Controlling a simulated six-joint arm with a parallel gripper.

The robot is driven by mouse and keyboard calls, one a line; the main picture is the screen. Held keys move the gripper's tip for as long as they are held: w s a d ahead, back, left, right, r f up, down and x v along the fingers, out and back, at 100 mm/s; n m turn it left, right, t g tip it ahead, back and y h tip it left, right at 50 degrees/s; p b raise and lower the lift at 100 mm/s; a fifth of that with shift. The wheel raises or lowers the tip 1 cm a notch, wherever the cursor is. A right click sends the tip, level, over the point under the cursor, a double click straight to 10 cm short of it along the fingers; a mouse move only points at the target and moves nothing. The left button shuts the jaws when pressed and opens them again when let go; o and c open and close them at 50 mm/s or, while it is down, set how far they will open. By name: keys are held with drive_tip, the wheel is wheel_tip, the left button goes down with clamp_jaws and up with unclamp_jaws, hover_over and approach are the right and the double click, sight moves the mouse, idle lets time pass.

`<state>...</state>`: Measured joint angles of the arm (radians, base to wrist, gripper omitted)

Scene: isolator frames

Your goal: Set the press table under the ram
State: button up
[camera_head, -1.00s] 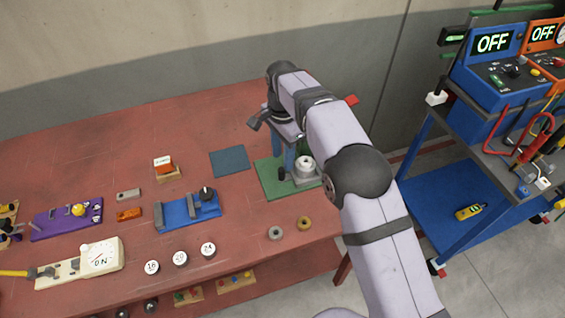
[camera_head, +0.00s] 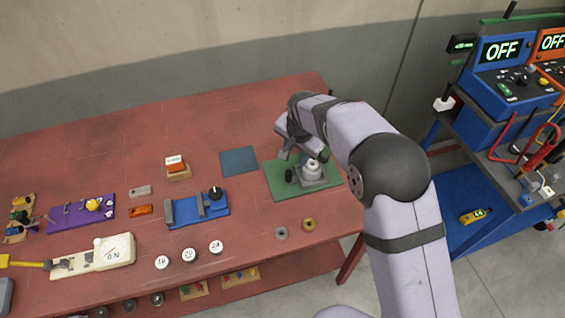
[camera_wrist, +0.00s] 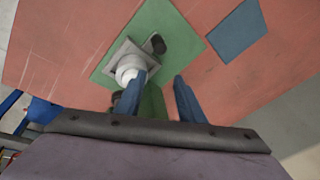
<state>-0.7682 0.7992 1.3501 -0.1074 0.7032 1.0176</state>
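The press has a green base (camera_head: 280,188) on the red bench. On it stand a grey block (camera_head: 318,182) with a white round piece (camera_head: 312,165) on top and a small black knob (camera_head: 289,176) beside it. In the wrist view the same white piece (camera_wrist: 128,70), grey block (camera_wrist: 122,56) and black knob (camera_wrist: 155,44) show beyond my fingers. My gripper (camera_wrist: 160,90) is open, its two blue fingers apart with nothing between them. The left finger overlaps the white piece in that view; I cannot tell whether they touch. I cannot make out the ram; my arm hides part of the press.
A blue-grey mat (camera_head: 239,161) lies left of the base. Two rings, one grey (camera_head: 281,233) and one brass (camera_head: 309,225), lie in front. A blue fixture (camera_head: 197,209) and several numbered weights (camera_head: 189,255) are further left. A blue cart (camera_head: 485,190) stands right.

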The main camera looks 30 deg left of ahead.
sight(291, 174)
drive_tip(key=s+n+t+y, duration=0.1)
drive_tip(key=n+y, duration=0.1)
drive_tip(key=n, duration=0.1)
drive_tip(key=s+d+f+n+t+y+b, duration=0.1)
drive_tip(key=n+y, duration=0.1)
drive_tip(key=n, duration=0.1)
drive_tip(key=s+d+f+n+t+y, duration=0.1)
drive_tip(key=s+n+y, duration=0.1)
drive_tip(key=n, duration=0.2)
drive_tip(key=shift+f+y+b, duration=0.25)
drive_tip(key=shift+y+b, duration=0.05)
drive_tip(key=shift+y, duration=0.1)
drive_tip(key=shift+s+f+n+y+b, duration=0.25)
drive_tip(key=shift+n+y+b, duration=0.05)
drive_tip(key=shift+n+b, duration=0.3)
drive_tip(key=shift+s+f+n+t+y+b, duration=0.1)
drive_tip(key=shift+f+n+t+y+b, duration=0.2)
drive_tip(key=shift+f+n+y+b, duration=0.75)
drive_tip(key=shift+a+b, duration=0.1)
drive_tip(key=shift+b, duration=0.4)
drive_tip(key=shift+n+y+b, duration=0.25)
drive_tip(key=shift+n+b, duration=0.05)
drive_tip(key=shift+n, duration=0.05)
drive_tip(key=shift+p+x, duration=1.1)
drive_tip(key=shift+x, duration=2.55)
